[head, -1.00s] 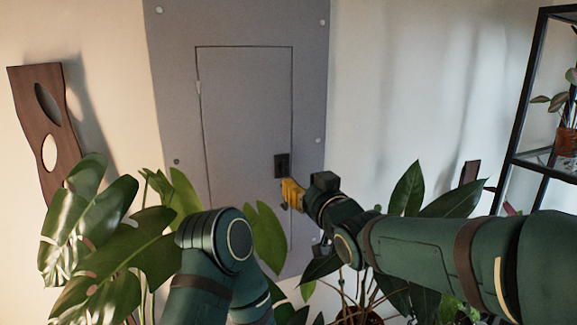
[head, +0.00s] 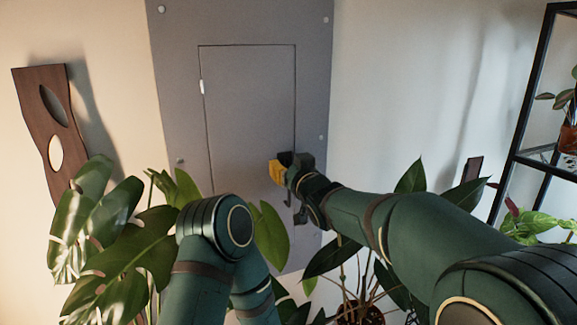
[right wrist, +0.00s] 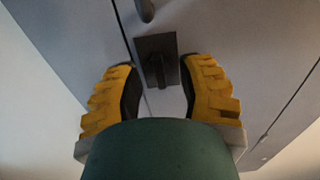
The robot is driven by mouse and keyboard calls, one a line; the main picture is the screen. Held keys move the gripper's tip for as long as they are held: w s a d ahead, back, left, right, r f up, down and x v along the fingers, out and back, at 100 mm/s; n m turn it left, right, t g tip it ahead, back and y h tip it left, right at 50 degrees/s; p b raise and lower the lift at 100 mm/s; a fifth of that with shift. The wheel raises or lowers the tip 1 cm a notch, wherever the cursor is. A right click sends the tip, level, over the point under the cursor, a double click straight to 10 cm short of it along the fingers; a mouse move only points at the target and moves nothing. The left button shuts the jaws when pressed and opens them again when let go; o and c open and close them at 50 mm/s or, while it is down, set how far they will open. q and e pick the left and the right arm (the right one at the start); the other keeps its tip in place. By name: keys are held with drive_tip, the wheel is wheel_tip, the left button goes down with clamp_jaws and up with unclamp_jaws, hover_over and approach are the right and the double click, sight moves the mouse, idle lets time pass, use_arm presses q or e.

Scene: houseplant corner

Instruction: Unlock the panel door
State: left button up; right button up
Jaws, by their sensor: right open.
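The grey panel door (head: 245,110) is set in a larger grey panel on the wall and sits flush in its frame. Its dark latch (right wrist: 157,62), a square plate with a small raised piece, shows in the right wrist view; in the head view my gripper mostly covers it. My right gripper (head: 281,170) is at the door's right edge. In the right wrist view its yellow fingers (right wrist: 160,90) are open on either side of the latch, with gaps showing. My left arm stands at the lower middle, and its gripper is out of sight.
A large-leaved plant (head: 110,240) stands at left below a wooden wall piece (head: 50,125). Another plant (head: 365,285) is under my right arm. A black-framed shelf (head: 525,115) stands at right.

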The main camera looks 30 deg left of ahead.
clamp_jaws()
drive_tip(key=shift+d, duration=0.1)
drive_tip(key=m+b, duration=0.2)
drive_tip(key=m, duration=0.2)
drive_tip(key=shift+w+f+m+b, duration=0.1)
drive_tip(key=shift+m+b, duration=0.2)
drive_tip(key=shift+b, duration=0.05)
drive_tip(key=m+b, duration=0.1)
drive_tip(key=m, duration=0.1)
drive_tip(key=shift+m, duration=0.3)
drive_tip(key=m+b, duration=0.4)
drive_tip(key=m, duration=0.6)
drive_tip(key=shift+d+m, duration=0.1)
drive_tip(key=shift+m, duration=0.2)
